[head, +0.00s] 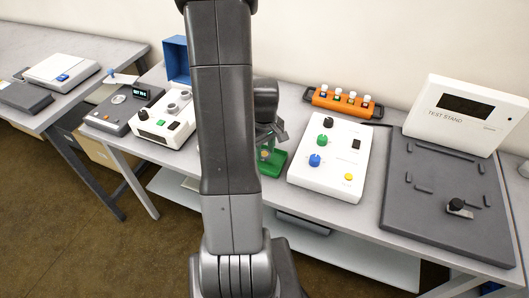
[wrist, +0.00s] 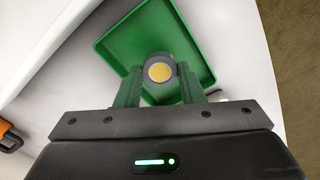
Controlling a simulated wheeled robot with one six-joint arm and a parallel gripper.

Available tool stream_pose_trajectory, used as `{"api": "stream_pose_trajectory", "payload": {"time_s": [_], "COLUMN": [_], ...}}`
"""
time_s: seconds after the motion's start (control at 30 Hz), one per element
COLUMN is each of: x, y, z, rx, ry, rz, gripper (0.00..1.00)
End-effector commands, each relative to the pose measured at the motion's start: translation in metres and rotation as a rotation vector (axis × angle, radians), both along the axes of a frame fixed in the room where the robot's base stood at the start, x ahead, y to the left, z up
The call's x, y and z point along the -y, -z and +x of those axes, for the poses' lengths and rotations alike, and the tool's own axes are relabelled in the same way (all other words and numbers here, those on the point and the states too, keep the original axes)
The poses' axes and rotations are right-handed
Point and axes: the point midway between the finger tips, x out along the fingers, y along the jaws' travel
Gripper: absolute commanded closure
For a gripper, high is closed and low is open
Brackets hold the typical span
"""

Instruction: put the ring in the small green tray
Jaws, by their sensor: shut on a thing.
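The small green tray (wrist: 199,20) lies on the table under my gripper in the wrist view. In the head view the tray (head: 278,166) is partly hidden behind my arm. My gripper (wrist: 160,82) is shut on the ring (wrist: 148,61), a dark grey round piece with a yellow-gold middle. The ring sits between the green fingertips, in front of the tray in the wrist view. I cannot tell whether it touches the tray floor. In the head view my gripper (head: 266,150) is at the tray, mostly hidden by the arm.
A white control box (head: 335,158) with coloured knobs stands right of the tray. An orange rack (head: 340,104) with several small vials is behind it. A grey test stand (head: 440,200) is far right. A white device (head: 163,118) and blue box (head: 177,58) stand to the left.

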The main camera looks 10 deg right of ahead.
Motion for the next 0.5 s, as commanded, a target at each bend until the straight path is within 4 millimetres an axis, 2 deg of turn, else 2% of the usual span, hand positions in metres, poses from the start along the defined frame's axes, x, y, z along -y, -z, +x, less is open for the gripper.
{"api": "stream_pose_trajectory", "payload": {"time_s": [0.17,0.5], "x": [0.0,0.0], "y": [0.018,0.022], "z": [0.0,0.0], "rx": [-0.001,0.001], "ry": [0.0,0.0], "rz": [0.0,0.0], "gripper": [0.8,0.8]}}
